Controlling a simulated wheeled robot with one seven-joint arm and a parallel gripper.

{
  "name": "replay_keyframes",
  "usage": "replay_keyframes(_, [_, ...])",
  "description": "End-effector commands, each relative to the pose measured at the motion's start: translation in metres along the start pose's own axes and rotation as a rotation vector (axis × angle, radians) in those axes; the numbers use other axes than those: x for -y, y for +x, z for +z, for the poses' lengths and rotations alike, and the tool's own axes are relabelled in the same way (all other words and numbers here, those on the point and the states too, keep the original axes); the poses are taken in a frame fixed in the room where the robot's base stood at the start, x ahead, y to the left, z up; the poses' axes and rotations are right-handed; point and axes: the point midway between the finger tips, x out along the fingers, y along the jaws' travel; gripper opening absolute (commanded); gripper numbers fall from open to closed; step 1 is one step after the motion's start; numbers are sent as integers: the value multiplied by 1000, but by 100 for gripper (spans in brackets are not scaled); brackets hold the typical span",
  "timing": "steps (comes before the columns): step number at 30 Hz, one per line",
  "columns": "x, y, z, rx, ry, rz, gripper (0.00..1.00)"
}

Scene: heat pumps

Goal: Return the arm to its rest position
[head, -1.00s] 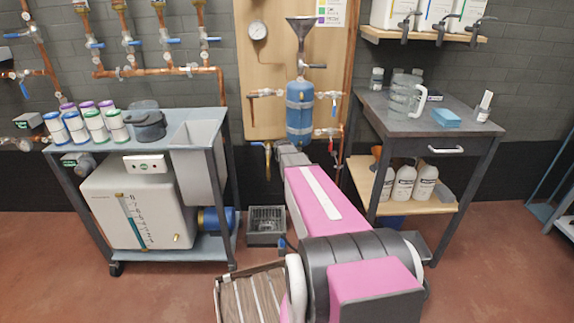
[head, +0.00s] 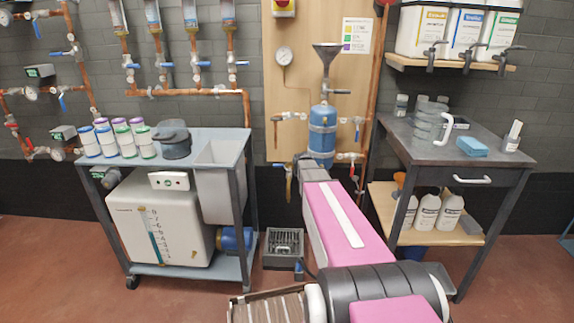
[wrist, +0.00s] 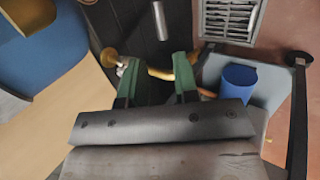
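My arm (head: 345,222), pink and grey, is stretched out forward toward the wooden wall panel (head: 283,100). Its far end lies in front of the lower part of the blue cylinder (head: 322,130) with the funnel, and the fingers are hidden in the head view. In the wrist view my gripper (wrist: 158,72) shows two green fingers standing apart. A curved brass-coloured pipe piece (wrist: 160,73) shows between and beyond them. I cannot tell whether a finger touches it. No object is held that I can see.
A cart (head: 247,200) with cans and a white tank (head: 155,222) stands left of my arm. A workbench (head: 400,142) with a jug stands close on the right. A grey floor crate (head: 283,250) sits below the panel. Copper pipes and valves line the wall.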

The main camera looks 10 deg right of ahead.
Motion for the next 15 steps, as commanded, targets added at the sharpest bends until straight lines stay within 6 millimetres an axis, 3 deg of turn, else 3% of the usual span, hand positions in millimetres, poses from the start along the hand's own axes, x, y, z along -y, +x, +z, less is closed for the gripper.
replay_keyframes(4, [14, -6, -3, -4, 45, -21, 28])
replay_keyframes(7, [43, -20, -10, -10, 153, -71, 28])
replay_keyframes(15, [169, -84, -36, 45, 659, -317, 28])
